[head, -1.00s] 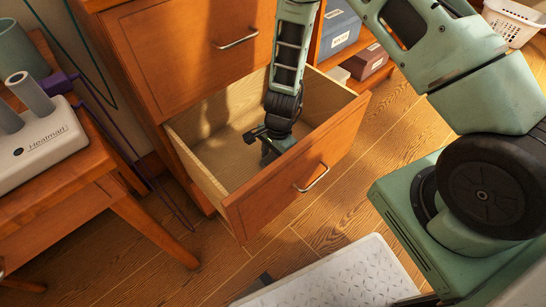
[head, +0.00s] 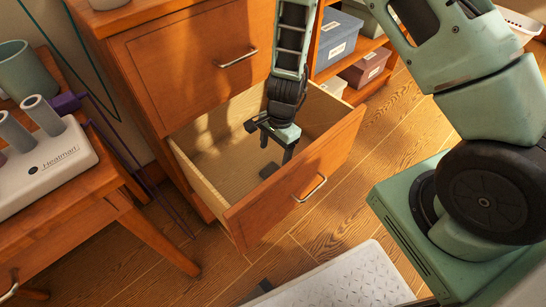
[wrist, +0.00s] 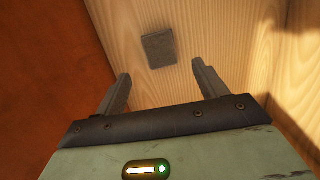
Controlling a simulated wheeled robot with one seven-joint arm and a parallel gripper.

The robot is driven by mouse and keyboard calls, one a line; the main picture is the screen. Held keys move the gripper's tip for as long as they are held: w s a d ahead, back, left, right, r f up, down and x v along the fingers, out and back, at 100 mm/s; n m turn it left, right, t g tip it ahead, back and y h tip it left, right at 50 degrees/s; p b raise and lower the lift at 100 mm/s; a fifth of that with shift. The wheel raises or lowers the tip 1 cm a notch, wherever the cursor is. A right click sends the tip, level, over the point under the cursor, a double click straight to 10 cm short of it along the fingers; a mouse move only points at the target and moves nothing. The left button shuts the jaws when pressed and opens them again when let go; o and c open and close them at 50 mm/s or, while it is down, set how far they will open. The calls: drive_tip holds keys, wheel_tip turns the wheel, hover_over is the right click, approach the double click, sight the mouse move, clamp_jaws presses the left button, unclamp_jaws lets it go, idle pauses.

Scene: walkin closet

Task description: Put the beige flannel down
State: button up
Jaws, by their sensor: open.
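A small, folded-looking square cloth (head: 270,170), which I take for the beige flannel, lies flat on the floor of the open drawer (head: 208,180). It looks grey-brown in this light. The wrist view shows the cloth (wrist: 159,48) whole, beyond my fingertips and touching neither. My gripper (head: 277,152) is inside the drawer's outline, raised above the cloth, fingers pointing down. In the wrist view my gripper (wrist: 161,70) is open with nothing between its fingers.
The orange drawer front (head: 298,180) stands close to my gripper, and a closed drawer (head: 195,60) is above. A side table (head: 90,215) with a white heater device (head: 45,165) is at left. Storage boxes (head: 365,68) fill a shelf behind. Drawer floor around the cloth is bare.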

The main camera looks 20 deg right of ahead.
drive_tip(key=s+a+r+n, duration=0.3)
drive_tip(key=r+n, duration=0.1)
drive_tip(key=r, duration=0.3)
drive_tip(key=s+a+r+n+y, duration=0.1)
drive_tip(key=s+a+r+n, duration=0.2)
drive_tip(key=r, duration=0.4)
drive_tip(key=s+a+r+n, duration=0.3)
drive_tip(key=a+r+n, duration=0.1)
drive_tip(key=r, duration=0.3)
drive_tip(key=s+d+r+n+h, duration=0.2)
drive_tip(key=s+r+n, duration=0.6)
drive_tip(key=s+n, duration=0.3)
drive_tip(key=shift+s+d+r+t+p, duration=0.2)
drive_tip(key=shift+s+t+p, duration=0.1)
drive_tip(key=shift+p, duration=0.15)
wheel_tip(320, 180, up, 22)
drive_tip(key=p, duration=2.2)
drive_tip(key=shift+r, duration=0.15)
